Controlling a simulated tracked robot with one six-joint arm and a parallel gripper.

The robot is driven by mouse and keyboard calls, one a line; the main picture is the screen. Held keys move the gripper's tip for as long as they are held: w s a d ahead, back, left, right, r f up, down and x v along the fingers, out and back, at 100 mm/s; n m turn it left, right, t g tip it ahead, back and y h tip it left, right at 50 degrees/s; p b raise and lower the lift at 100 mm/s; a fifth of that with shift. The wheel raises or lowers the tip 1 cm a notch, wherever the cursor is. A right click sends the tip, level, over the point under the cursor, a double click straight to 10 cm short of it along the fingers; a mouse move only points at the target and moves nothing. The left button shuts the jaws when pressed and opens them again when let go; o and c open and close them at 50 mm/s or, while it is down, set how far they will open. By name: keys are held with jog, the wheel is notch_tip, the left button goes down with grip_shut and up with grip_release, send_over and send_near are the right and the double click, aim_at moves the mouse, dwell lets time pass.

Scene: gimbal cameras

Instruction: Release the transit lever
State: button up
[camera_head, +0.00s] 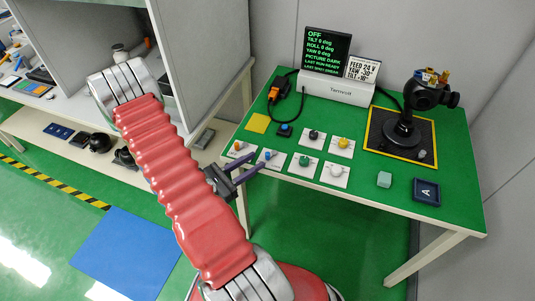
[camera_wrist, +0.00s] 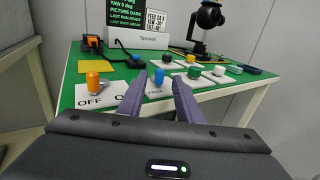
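A small blue-knobbed lever (camera_head: 268,154) stands on a white labelled plate near the front left of the green table. I cannot tell from the labels which lever is the transit lever. My gripper (camera_head: 257,161) is open and empty, its two purple fingers pointing at the blue lever. In the wrist view the blue knob shows between the fingertips; I cannot tell whether they touch it.
Plates with black, yellow, green and white knobs (camera_head: 336,170) lie to the right. A display (camera_head: 327,51) reads OFF and PICTURE DARK; a card beside it reads FEED 24 V. A black gimbal camera (camera_head: 400,131) stands on a yellow-edged mat. A grey partition (camera_head: 205,45) rises at left.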

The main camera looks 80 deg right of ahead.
aim_at(266, 155)
jog(key=shift+x, duration=3.4)
jog(key=shift+c, duration=0.4)
grip_shut()
